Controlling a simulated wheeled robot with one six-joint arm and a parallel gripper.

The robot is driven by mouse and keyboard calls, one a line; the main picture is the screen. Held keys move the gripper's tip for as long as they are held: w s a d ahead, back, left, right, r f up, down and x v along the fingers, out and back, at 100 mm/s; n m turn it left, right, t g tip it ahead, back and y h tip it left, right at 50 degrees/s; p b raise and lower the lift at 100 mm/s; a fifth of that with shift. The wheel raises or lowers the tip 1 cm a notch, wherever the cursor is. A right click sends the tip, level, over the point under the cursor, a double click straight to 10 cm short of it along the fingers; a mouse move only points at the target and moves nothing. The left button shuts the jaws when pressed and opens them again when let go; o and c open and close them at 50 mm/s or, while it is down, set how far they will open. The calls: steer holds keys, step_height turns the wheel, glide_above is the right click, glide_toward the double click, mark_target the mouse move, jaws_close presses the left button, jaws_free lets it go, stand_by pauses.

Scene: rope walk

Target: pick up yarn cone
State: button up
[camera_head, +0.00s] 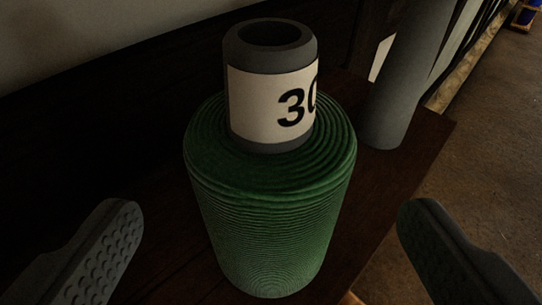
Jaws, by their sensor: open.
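The yarn cone (272,210) is wound with dark green yarn and stands upright on a dark wooden surface in the middle of the view. A grey hollow tube sticks out of its top, with a cream label (270,105) that reads "30", cut off at the right edge. My gripper (270,222) is open. Its left finger with a studded pad shows at the lower left and its right finger at the lower right, one on each side of the cone in the picture. Clear gaps show between both fingers and the yarn. The cone's far side is hidden.
The dark wooden surface (405,190) has an edge at the right, with brown floor (490,140) beyond. A grey cylinder (405,80) stands close behind the cone at the right. A dark wooden back and pale wall lie behind. A small blue object (526,15) is far off at top right.

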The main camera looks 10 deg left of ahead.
mark_target(280, 36)
steer(key=shift+x, duration=2.85)
steer(key=shift+r, duration=0.2)
steer(key=c, duration=1.2)
steer(key=shift+o, duration=0.2)
steer(key=shift+r, duration=0.1)
steer(key=shift+s+d+r, duration=0.1)
steer(key=shift+d+r, duration=0.05)
steer(key=shift+r, duration=0.45)
step_height(280, 36, up, 5)
steer(key=shift+r, duration=0.25)
steer(key=s+d, duration=1.1)
steer(key=d, duration=0.5)
steer(key=shift+s, duration=0.3)
